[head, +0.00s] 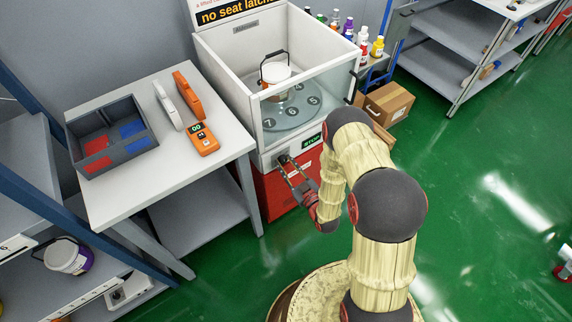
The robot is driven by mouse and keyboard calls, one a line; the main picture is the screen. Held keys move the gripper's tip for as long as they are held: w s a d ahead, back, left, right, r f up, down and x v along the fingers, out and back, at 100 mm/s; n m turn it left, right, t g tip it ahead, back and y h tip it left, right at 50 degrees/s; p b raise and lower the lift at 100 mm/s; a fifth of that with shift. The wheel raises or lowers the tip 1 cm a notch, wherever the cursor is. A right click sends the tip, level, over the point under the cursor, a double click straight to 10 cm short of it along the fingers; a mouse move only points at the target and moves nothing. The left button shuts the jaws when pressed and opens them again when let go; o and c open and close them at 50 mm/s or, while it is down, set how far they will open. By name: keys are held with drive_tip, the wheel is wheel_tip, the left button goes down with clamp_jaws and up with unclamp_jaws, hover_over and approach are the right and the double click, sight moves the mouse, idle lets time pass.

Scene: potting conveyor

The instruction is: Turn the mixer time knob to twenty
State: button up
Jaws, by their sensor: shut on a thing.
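The mixer (228,75) is a white cabinet with a clear glass front and a red base. A white bucket (276,72) with a raised handle stands inside on a round platform with numbered places. The mixer's front panel has a green-lit STOP label (312,139) at its right. My gripper (284,160) reaches the panel left of that label, and its fingers are shut at a small dark time knob. The knob is mostly hidden by the fingers, and its setting is too small to read. My arm comes in from the lower right.
Several coloured bottles and a cardboard box (388,103) are right of the mixer.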

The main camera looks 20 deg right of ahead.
drive_tip(key=shift+m, duration=0.3)
drive_tip(key=m+p, duration=0.1)
drive_tip(key=m, duration=0.3)
drive_tip(key=shift+d+r, duration=0.1)
drive_tip(key=shift+r, duration=0.05)
drive_tip(key=m+p, duration=0.1)
drive_tip(key=m, duration=0.5)
drive_tip(key=shift+d+m+g+p, duration=0.1)
drive_tip(key=shift+m+g+p, duration=0.2)
drive_tip(key=shift+p, duration=0.1)
drive_tip(key=m+y+p, duration=0.1)
drive_tip(key=m, duration=0.5)
drive_tip(key=shift+d, duration=0.1)
drive_tip(key=m+p, duration=0.1)
drive_tip(key=m, duration=0.4)
drive_tip(key=shift+f+y, duration=0.2)
drive_tip(key=shift+y, duration=0.1)
drive_tip(key=shift+m, duration=0.3)
drive_tip(key=o, duration=1.1)
drive_tip(key=shift+o, duration=0.3)
